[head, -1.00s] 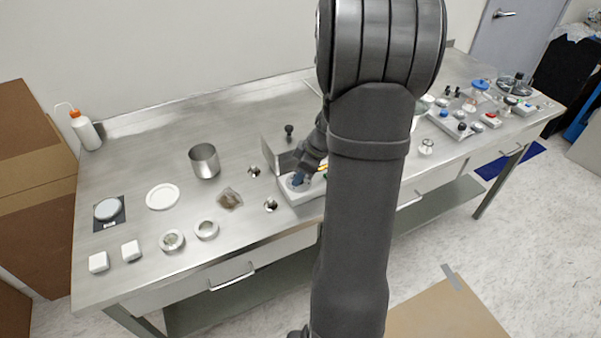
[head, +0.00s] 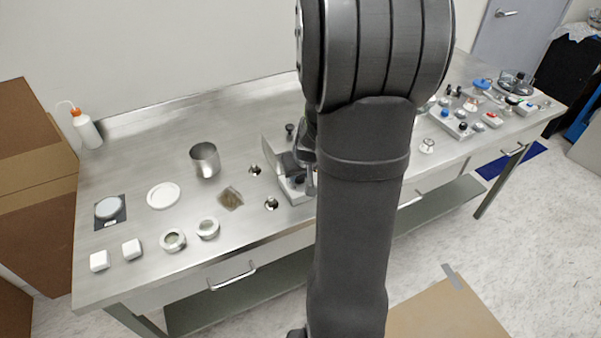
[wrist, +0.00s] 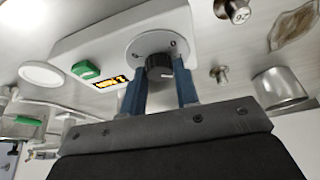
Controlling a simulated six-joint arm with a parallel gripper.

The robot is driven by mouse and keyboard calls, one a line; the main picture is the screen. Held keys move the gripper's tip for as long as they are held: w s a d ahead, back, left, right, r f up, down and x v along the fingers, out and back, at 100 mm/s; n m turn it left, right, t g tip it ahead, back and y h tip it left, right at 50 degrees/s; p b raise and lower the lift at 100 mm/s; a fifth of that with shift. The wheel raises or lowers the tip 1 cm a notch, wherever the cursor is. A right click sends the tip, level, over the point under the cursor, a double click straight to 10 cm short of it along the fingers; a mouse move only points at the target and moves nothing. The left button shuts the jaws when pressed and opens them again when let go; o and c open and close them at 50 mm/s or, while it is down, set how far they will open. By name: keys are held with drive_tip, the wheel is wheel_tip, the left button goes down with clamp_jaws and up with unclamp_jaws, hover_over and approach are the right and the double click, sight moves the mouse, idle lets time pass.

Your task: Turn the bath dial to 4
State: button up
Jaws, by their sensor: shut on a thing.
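The bath dial (wrist: 158,66) is a black knob with a white pointer mark on a round pale plate. It sits on the white bath unit (wrist: 105,45), which also carries a green switch (wrist: 86,69) and a small lit amber display (wrist: 111,83). In the wrist view, my gripper (wrist: 157,74) has its blue fingers on either side of the knob and is shut on it. The dial numbers are too small to read. In the head view, my arm hides most of the bath unit (head: 300,196) and the dial.
A metal cup (head: 205,160), a white dish (head: 163,195) and several small items stand left of the unit. More instruments (head: 465,115) are at the right.

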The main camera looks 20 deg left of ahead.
drive_tip(key=m+h, duration=0.1)
drive_tip(key=m, duration=0.2)
drive_tip(key=m+t+h, duration=0.1)
drive_tip(key=m, duration=0.2)
drive_tip(key=shift+a, duration=0.2)
drive_tip(key=m+h, duration=0.1)
drive_tip(key=m, duration=0.2)
drive_tip(key=m+h, duration=0.1)
drive_tip(key=m, duration=0.2)
drive_tip(key=shift+a+m+h, duration=0.15)
drive_tip(key=shift+m+h, duration=0.25)
drive_tip(key=m+g+h, duration=0.1)
drive_tip(key=m, duration=0.2)
drive_tip(key=m+g, duration=0.1)
drive_tip(key=m, duration=0.2)
drive_tip(key=shift+a+m+h, duration=0.1)
drive_tip(key=shift+m+h, duration=0.2)
drive_tip(key=shift+h, duration=0.1)
drive_tip(key=m+g, duration=0.1)
drive_tip(key=m, duration=0.1)
drive_tip(key=m+g, duration=0.1)
drive_tip(key=m, duration=0.2)
drive_tip(key=shift+w+m+h, duration=0.15)
drive_tip(key=shift+m+h, duration=0.15)
drive_tip(key=shift+h, duration=0.1)
drive_tip(key=o, duration=1)
drive_tip(key=shift+c, duration=0.2)
